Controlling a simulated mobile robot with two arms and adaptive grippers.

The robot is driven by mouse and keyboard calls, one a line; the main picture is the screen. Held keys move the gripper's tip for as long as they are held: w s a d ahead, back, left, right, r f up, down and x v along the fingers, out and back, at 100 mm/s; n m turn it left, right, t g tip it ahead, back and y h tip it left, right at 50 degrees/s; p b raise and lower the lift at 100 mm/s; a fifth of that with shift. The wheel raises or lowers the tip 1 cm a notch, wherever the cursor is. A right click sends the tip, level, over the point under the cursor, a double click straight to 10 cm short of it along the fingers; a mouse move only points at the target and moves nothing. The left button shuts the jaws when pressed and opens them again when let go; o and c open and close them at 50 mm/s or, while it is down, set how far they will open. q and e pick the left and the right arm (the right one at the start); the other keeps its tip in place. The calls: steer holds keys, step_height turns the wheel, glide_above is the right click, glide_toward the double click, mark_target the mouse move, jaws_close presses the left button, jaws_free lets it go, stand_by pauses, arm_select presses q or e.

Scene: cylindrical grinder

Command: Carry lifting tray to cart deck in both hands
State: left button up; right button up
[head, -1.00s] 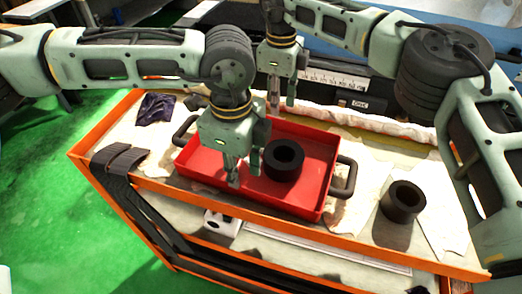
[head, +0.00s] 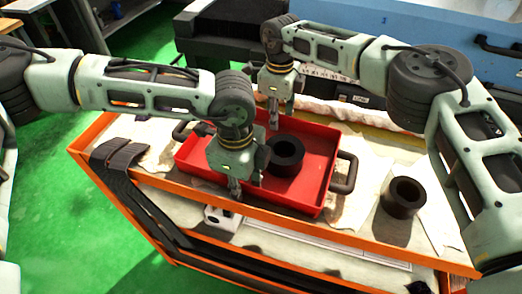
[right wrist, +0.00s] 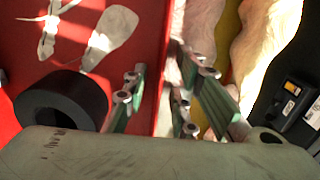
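The red lifting tray (head: 306,190) lies on the orange-edged, paper-covered top (head: 355,215), with a black handle (head: 345,172) at its right end and another at its left, partly behind my arm. A thick black ring (head: 286,156) is inside the tray. My left gripper (head: 240,187) points down at the tray's front wall, its fingers apart; contact is unclear. My right gripper (head: 273,118) is over the far wall. In the right wrist view, its green fingers (right wrist: 170,105) are apart on either side of the red wall. I cannot identify the cart deck for certain.
A rolled white cloth (head: 375,117) lies along the back edge. A dark machine part (head: 220,35) and a blue panel (head: 450,45) are behind. Green floor is open at the left.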

arm_select(q)
jaws_close()
arm_select(e)
jaws_close()
stand_by(0.4)
